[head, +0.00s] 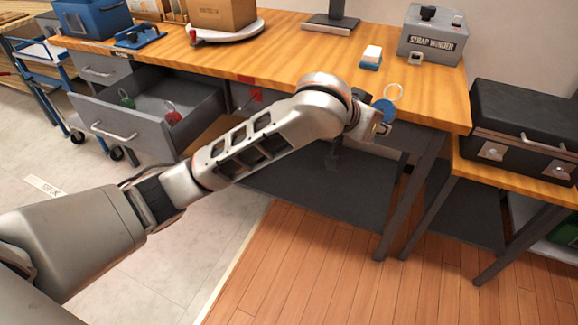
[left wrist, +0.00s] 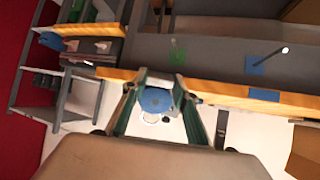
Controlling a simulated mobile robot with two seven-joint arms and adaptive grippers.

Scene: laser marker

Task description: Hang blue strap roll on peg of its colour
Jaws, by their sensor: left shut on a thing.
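The blue strap roll (head: 379,104) is held at the end of my left arm, in front of the table's right part. A pale ring (head: 393,92) shows beside it. In the left wrist view the blue roll (left wrist: 155,99) sits between both fingers of my left gripper (left wrist: 158,104), which is shut on it. In that view a blue square (left wrist: 255,65) with a light-tipped peg (left wrist: 272,55) is on the dark panel, apart from the roll. A blue patch (left wrist: 264,94) marks the table edge beside it. My right gripper is out of view.
An open drawer (head: 150,120) at left holds a green roll (head: 127,99) and a red roll (head: 172,116). Red patches (head: 255,95) mark the panel and table edge. A strap winder (head: 433,38) stands on the table (head: 290,55). A black case (head: 525,130) stands at right.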

